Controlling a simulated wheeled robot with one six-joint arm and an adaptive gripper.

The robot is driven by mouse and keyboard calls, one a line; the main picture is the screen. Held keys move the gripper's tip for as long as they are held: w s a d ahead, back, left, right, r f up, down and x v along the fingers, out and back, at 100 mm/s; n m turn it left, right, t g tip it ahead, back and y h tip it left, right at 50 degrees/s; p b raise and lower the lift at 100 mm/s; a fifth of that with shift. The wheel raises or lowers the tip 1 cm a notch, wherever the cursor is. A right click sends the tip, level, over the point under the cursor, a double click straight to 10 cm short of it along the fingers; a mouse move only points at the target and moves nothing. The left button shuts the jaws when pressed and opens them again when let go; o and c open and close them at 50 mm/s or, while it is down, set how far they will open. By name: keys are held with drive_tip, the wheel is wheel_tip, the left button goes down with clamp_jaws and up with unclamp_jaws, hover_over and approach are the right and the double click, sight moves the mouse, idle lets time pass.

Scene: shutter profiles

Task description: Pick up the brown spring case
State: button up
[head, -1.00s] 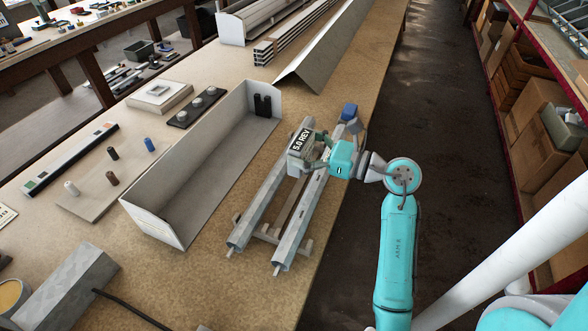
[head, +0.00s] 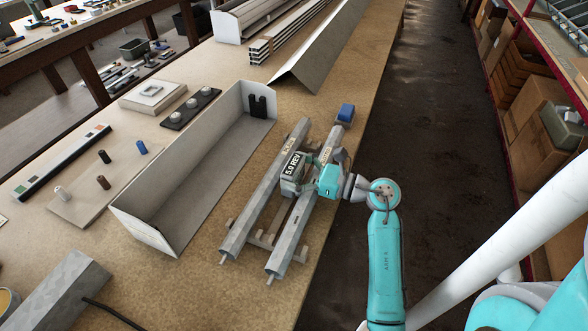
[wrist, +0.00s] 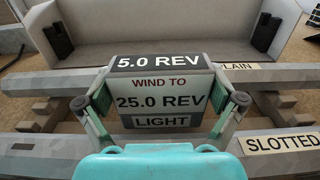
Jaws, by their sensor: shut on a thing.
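Several small upright cylinders stand on a pale board (head: 80,208) at the left in the head view. Fingers flank the box in the wrist view.
A long open grey trough (head: 195,165) lies between the board and my gripper. The tubes, labelled plain (wrist: 255,72) and slotted (wrist: 280,143), rest on wooden supports. A blue block (head: 346,112) sits at their far end. A grey metal housing (head: 55,285) stands front left.

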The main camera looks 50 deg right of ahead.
drive_tip(key=shift+f, duration=0.6)
drive_tip(key=o, duration=1.1)
drive_tip(key=shift+f, duration=0.15)
drive_tip(key=shift+o, duration=0.2)
